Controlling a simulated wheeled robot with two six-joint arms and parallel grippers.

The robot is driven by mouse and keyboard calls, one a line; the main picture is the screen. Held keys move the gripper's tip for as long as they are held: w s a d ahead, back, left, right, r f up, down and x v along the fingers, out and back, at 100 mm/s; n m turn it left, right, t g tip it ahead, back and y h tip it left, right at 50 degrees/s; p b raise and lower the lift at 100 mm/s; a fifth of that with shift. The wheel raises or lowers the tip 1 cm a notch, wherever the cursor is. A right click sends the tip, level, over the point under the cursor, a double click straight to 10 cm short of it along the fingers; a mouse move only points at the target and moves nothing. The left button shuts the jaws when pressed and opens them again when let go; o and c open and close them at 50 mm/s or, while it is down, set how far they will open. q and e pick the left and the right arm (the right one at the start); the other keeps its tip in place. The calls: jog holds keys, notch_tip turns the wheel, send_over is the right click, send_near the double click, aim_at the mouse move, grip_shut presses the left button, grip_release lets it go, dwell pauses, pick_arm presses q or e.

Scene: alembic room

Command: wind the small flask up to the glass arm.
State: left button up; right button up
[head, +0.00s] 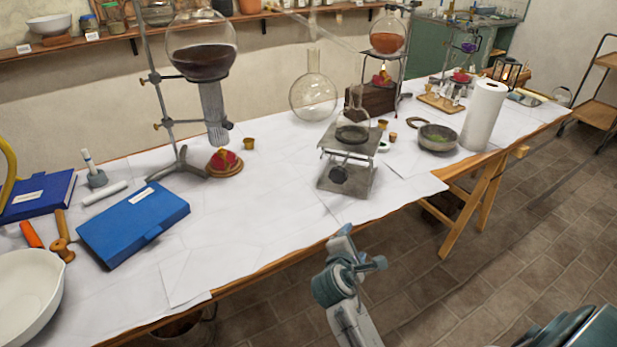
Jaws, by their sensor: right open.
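The small flask (352,131) is clear round glass with a little dark content. It stands upright on the top plate of a grey metal lab jack (345,190). The jack's dark round knob (339,174) faces the front. A thin, faint glass arm (325,33) slants down to the right above the flask; its lower end is hard to make out. My right gripper (345,231) is open and empty, in front of the table edge, below and apart from the jack. My left gripper is not in view.
A big round flask (201,60) on a stand is at left, and an empty flask (313,97) stands behind the jack. A blue book (133,222), a mortar bowl (437,138) and a paper roll (483,115) flank it. Table paper before the jack is clear.

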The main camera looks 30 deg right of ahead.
aim_at(337, 177)
jog(key=w+a+r+n+t+h, duration=0.2)
jog(key=w+r+n+t+h, duration=0.1)
jog(key=w+r+n, duration=0.7)
jog(key=shift+m, duration=0.3)
jog(key=x, duration=0.3)
jog(key=f+x, duration=0.1)
jog(key=x, duration=0.2)
jog(key=p+x, duration=0.1)
jog(key=x, duration=0.3)
jog(key=shift+a+f, duration=0.1)
jog(key=shift+f, duration=0.15)
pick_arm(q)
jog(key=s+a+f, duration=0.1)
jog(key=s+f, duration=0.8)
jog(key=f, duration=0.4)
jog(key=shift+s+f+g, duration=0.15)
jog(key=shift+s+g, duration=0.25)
pick_arm(e)
jog(key=shift+x, duration=0.75)
jog(key=shift+c, duration=0.4)
jog(key=c, duration=0.9)
jog(key=shift+f, duration=0.1)
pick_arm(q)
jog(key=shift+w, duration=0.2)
pick_arm(e)
jog(key=shift+m, duration=0.3)
